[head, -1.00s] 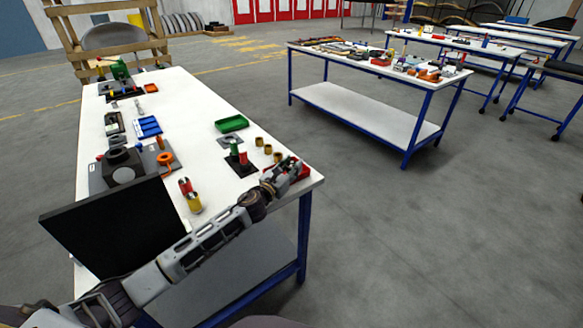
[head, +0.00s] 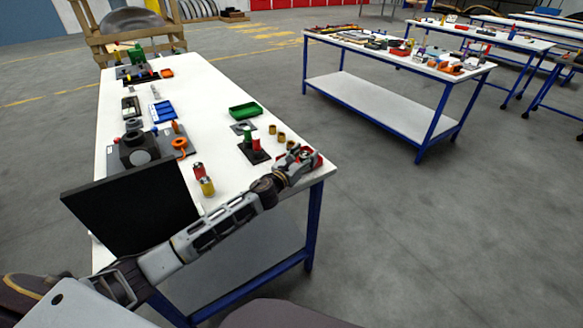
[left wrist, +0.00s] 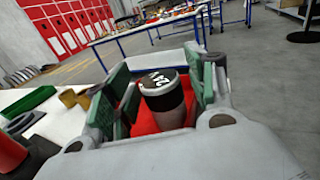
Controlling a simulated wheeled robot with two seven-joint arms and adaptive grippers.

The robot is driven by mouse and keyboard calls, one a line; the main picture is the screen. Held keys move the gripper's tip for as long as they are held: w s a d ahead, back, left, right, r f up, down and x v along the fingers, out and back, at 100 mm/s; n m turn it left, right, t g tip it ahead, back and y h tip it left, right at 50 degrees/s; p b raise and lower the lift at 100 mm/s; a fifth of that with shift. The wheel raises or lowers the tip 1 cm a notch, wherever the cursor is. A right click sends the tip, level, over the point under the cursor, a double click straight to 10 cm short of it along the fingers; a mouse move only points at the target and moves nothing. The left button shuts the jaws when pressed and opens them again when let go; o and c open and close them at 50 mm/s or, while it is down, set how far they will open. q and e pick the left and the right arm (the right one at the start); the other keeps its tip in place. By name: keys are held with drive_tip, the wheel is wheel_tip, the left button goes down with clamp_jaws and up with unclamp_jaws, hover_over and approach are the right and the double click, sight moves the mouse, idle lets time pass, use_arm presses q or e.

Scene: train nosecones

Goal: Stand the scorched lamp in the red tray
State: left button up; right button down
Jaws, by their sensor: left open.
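The scorched lamp (left wrist: 163,97), with a blackened top, a white 24V marking and a greyish body, stands roughly upright in the red tray (left wrist: 145,124) in the left wrist view. My left gripper (left wrist: 160,70) is open, with one green-padded finger on each side of the lamp; I cannot tell whether either touches it. In the head view my left gripper (head: 304,156) is at the table's near right corner, over the red tray (head: 318,161), and hides most of the tray and the lamp. The lamp's foot is hidden. My right gripper is out of view.
Brass cups (head: 281,137) and a black block (head: 256,156) with a green and a red lamp stand close to the gripper. A red lamp (head: 198,170) and a yellow lamp (head: 207,187) stand left. A green tray (head: 245,110) lies behind. A black panel (head: 130,215) rises at the near left.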

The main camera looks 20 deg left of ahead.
sight(302, 158)
use_arm(q)
drive_tip(key=shift+s+a, duration=0.15)
drive_tip(key=shift+s, duration=0.35)
drive_tip(key=shift+v, duration=2.6)
drive_tip(key=shift+b+v, duration=0.3)
drive_tip(key=shift+v, duration=2.35)
drive_tip(key=shift+s+r, duration=0.1)
drive_tip(key=shift+s, duration=0.1)
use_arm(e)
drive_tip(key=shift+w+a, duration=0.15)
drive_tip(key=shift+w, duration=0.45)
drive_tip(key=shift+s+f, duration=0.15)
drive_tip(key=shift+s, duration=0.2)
